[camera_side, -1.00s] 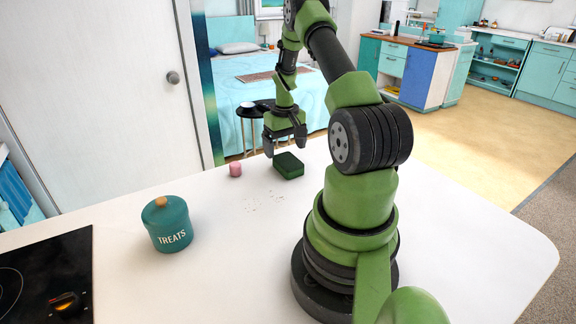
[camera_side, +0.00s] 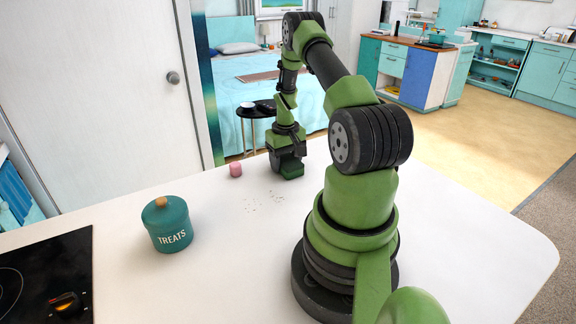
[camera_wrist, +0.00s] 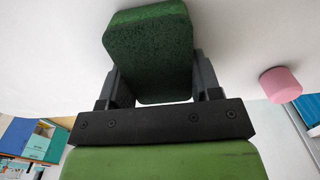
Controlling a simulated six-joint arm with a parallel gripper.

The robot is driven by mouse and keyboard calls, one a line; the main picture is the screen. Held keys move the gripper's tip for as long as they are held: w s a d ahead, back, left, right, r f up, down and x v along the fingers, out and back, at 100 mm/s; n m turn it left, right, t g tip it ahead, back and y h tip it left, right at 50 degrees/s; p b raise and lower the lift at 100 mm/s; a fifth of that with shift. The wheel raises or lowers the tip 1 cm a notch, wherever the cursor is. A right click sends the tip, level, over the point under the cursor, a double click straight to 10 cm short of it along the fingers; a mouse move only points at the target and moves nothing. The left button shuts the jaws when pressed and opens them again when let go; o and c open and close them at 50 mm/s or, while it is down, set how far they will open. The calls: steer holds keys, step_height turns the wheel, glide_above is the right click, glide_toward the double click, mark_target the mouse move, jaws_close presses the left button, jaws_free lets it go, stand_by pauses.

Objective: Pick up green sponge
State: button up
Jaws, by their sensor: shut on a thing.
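The green sponge (camera_wrist: 148,50) is a dark green block between the two fingers of my gripper (camera_wrist: 155,75) in the wrist view. In the side view my gripper (camera_side: 287,163) points down at the far part of the white counter, shut on the sponge. Only a lower part of the sponge (camera_side: 292,172) shows there; the fingers and wrist hide the rest. The sponge looks to be at the counter surface; I cannot tell whether it is touching.
A small pink cylinder (camera_side: 236,169) stands just left of the sponge, and shows in the wrist view (camera_wrist: 281,84). A teal treats jar (camera_side: 168,226) and a black cooktop (camera_side: 48,280) are further left. Crumbs (camera_side: 266,202) lie on the white counter (camera_side: 235,275), whose front middle is clear.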

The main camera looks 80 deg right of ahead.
mark_target(286, 158)
steer(key=shift+r, duration=0.1)
step_height(286, 158, up, 10)
steer(key=shift+f, duration=0.1)
stand_by(0.3)
